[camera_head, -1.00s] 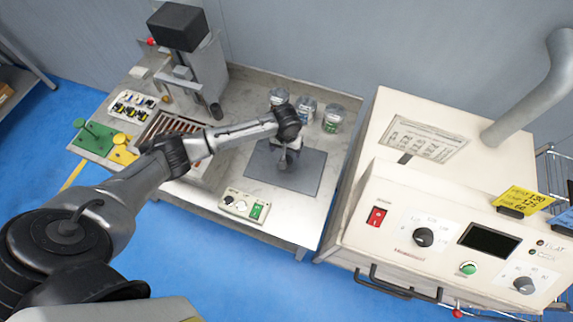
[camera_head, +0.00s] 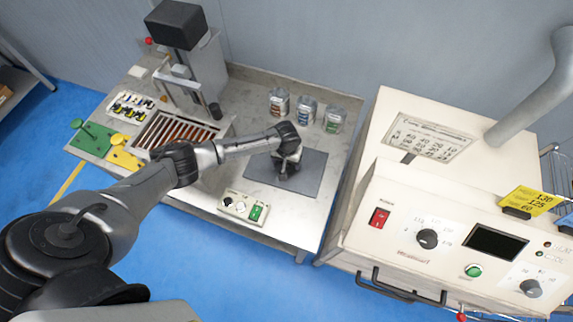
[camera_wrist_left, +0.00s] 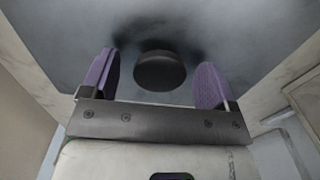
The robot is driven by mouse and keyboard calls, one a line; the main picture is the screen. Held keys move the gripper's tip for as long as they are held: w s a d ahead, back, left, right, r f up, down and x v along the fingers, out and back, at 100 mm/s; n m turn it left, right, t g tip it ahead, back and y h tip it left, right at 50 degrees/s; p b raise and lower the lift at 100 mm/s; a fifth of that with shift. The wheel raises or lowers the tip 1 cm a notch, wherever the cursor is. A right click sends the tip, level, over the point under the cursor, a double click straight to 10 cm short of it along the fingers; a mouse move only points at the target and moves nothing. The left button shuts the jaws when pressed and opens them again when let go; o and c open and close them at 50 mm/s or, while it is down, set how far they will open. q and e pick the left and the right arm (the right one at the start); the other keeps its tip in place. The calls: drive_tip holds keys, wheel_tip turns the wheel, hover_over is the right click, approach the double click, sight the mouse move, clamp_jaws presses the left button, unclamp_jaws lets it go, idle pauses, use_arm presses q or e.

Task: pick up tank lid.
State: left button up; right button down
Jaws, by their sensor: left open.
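The tank lid looks to be the flat dark grey plate (camera_head: 312,172) on the right part of the steel bench. In the left wrist view, the lid (camera_wrist_left: 255,40) fills the upper part, with a round dark knob (camera_wrist_left: 159,72) on it. My left gripper (camera_head: 287,168) is over the lid and hides its middle in the head view. In the wrist view, the left gripper (camera_wrist_left: 157,76) has its purple-padded fingers apart, one on each side of the knob, with gaps between. I cannot tell the exact height. My right gripper is not in view.
Several labelled jars (camera_head: 306,110) stand behind the lid. A small control box (camera_head: 243,207) sits at the bench's front edge. A slotted tank (camera_head: 178,135) lies to the left, under my arm. A large cream machine (camera_head: 440,200) stands close on the right.

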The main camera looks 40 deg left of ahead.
use_arm(q)
drive_tip(key=shift+c, duration=0.2)
drive_tip(key=c, duration=1.3)
drive_tip(key=shift+o, duration=0.2)
drive_tip(key=shift+r, duration=0.1)
